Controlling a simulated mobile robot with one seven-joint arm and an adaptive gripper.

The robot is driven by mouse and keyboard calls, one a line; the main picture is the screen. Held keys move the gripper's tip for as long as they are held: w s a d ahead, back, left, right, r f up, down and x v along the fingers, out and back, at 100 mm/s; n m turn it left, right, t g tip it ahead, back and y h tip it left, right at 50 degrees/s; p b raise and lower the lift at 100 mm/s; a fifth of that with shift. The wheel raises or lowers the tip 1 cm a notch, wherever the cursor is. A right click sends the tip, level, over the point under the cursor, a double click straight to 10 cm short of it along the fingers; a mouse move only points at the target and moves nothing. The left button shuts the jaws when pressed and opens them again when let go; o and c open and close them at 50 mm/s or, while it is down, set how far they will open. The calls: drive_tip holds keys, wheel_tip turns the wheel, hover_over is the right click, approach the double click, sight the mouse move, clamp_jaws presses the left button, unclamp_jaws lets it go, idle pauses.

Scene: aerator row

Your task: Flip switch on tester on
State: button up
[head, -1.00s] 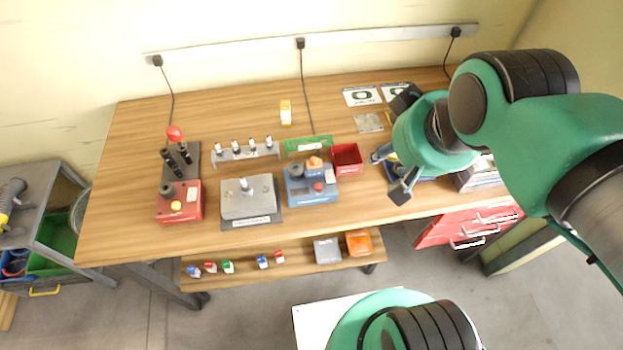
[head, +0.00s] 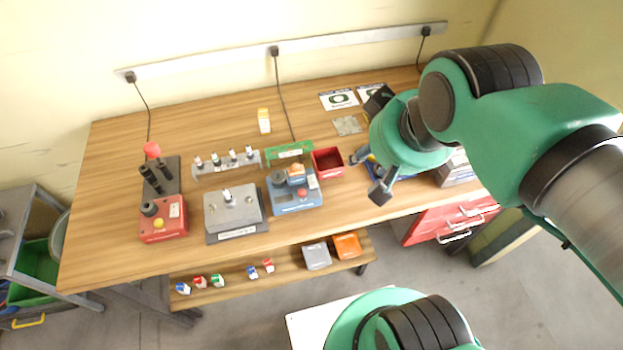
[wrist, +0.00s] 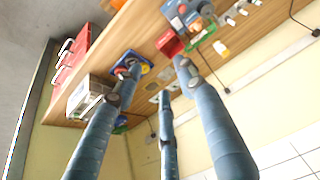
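Three devices stand on the bench; their labels are too small to read, so I cannot tell which is the tester. A red box (head: 163,218) with a yellow button and black upright parts is on the left. A grey box (head: 232,208) with a small lever on top is in the middle. A blue box (head: 293,194) with a red button and an orange part is to its right; it also shows at the top of the wrist view (wrist: 181,16). My gripper (head: 372,168) is right of the blue box, above the bench, with fingers spread and empty, also in the wrist view (wrist: 160,78).
A red bin (head: 327,163) stands between the blue box and my gripper. A green board (head: 289,151) and a rack (head: 226,162) of small upright pieces are behind the devices. A blue tray (wrist: 140,65) lies beyond my fingers. The bench's rear left is clear.

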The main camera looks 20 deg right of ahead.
drive_tip(key=c, duration=0.8)
drive_tip(key=shift+w+r, duration=0.15)
drive_tip(key=shift+w, duration=0.05)
clamp_jaws()
drive_tip(key=w+a+f+n+g+p, duration=0.1)
drive_tip(key=w+a+n+g+p, duration=0.2)
drive_tip(key=w+n+p, duration=0.55)
drive_tip(key=w+a+f+n+g+p, duration=0.3)
drive_tip(key=w+f+n+p, duration=0.3)
drive_tip(key=w+f+n, duration=0.3)
drive_tip(key=shift+a+f+g, duration=0.35)
drive_tip(key=shift+g, duration=0.25)
drive_tip(key=shift+n, duration=0.25)
